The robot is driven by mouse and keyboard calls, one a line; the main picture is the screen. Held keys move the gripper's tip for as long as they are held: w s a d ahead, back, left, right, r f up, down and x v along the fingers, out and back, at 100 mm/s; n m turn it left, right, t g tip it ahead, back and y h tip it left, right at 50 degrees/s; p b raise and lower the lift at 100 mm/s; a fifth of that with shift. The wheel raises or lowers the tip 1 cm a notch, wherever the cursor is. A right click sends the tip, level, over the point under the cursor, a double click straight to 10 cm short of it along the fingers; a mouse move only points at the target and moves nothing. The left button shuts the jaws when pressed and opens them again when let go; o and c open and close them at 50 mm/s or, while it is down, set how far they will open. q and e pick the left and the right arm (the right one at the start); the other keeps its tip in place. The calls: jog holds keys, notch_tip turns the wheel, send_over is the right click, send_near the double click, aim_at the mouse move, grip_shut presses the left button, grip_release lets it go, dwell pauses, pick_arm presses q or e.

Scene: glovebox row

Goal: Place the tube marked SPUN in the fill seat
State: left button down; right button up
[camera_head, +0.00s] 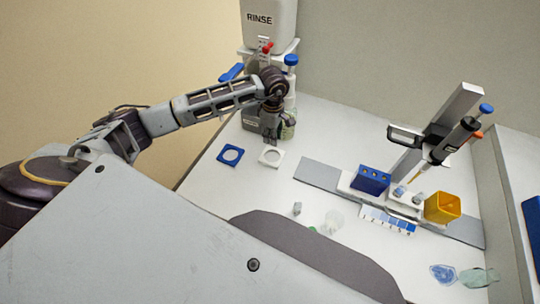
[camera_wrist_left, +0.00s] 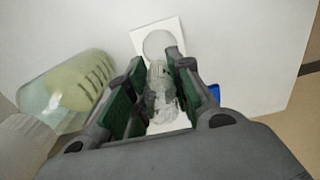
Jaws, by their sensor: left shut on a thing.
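My left gripper (camera_head: 271,138) reaches over the back left of the bench, just behind a white square ring (camera_head: 270,156). In the left wrist view the left gripper (camera_wrist_left: 157,92) is shut on a small clear tube-like thing (camera_wrist_left: 160,100); the white ring (camera_wrist_left: 142,32) shows just beyond it. Whether the held thing touches the bench I cannot tell. No SPUN mark is readable on it. A white holder (camera_head: 345,184) beside a blue block (camera_head: 370,180) carries small pale tubes or caps (camera_head: 399,192). Which place is the fill seat I cannot tell. My right gripper is not in view.
A blue ring (camera_head: 230,146) lies left of the white one. A RINSE container (camera_head: 268,18) is behind. A pipette on a stand (camera_head: 450,142) and yellow box (camera_head: 442,207) are at right.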

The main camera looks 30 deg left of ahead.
pick_arm(q)
send_over(272, 158)
jog(key=shift+f+p, duration=0.3)
jog(key=shift+f, duration=2.85)
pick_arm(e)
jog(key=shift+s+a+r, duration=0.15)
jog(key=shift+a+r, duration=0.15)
pick_arm(q)
jog(key=shift+f, duration=1.85)
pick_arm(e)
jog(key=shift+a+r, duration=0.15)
pick_arm(q)
jog(key=shift+f, duration=0.15)
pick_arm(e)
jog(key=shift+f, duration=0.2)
pick_arm(q)
jog(key=c, duration=1.5)
grip_release()
jog(key=shift+c, duration=0.2)
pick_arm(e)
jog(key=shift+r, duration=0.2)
